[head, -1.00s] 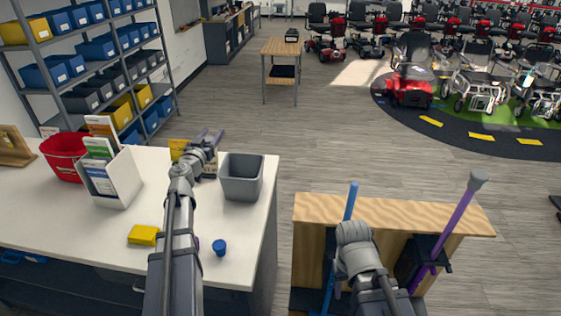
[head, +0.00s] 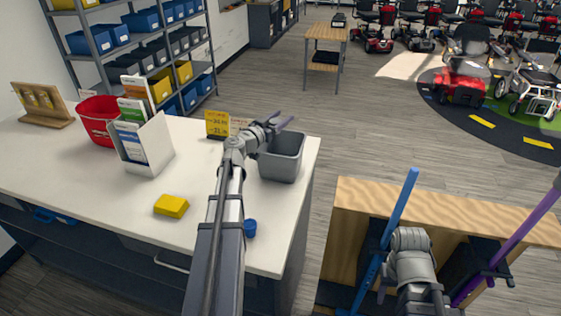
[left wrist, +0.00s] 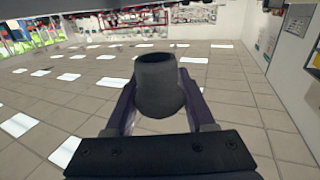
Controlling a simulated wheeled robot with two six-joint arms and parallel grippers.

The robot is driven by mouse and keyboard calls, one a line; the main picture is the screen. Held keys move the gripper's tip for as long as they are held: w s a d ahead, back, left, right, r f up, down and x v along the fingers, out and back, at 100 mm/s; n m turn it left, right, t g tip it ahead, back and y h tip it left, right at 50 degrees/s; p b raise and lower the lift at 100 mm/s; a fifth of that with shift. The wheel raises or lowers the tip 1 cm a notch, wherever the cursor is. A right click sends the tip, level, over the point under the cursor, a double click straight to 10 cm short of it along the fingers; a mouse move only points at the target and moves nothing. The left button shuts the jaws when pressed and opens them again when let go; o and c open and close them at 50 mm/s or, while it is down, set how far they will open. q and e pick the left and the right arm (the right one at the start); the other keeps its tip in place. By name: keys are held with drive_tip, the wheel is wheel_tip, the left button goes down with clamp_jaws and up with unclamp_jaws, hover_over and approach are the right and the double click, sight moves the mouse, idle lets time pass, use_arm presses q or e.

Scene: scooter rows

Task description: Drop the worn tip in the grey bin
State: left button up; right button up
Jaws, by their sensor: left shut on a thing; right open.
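The worn tip (left wrist: 158,85) is a dark grey rubber cup with a hollow end, held between the purple fingers of my left gripper (left wrist: 158,108) in the left wrist view. In the head view my left gripper (head: 282,124) is above the back left part of the grey bin (head: 281,167); the tip cannot be made out there. The bin stands upright at the right end of the white counter, its inside partly hidden by my gripper. My right gripper (head: 400,285) is low by the wooden stand, between the blue and purple shafts, mostly hidden by its own wrist.
On the counter (head: 70,165) are a yellow block (head: 171,206), a small blue cup-shaped piece (head: 250,229), a leaflet holder (head: 145,147), a red bucket (head: 97,120) and a yellow sign (head: 217,124). The wooden stand (head: 440,207) holds a blue shaft (head: 398,210) and a purple shaft (head: 525,230).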

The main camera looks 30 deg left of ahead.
sight(281, 133)
use_arm(q)
wheel_tip(281, 133, down, 6)
drive_tip(key=b, duration=0.6)
drive_tip(key=o, duration=1.4)
drive_tip(key=shift+s, duration=0.15)
drive_tip(key=s, duration=0.7)
drive_tip(key=shift+s+a, duration=0.3)
drive_tip(key=shift+a, duration=0.15)
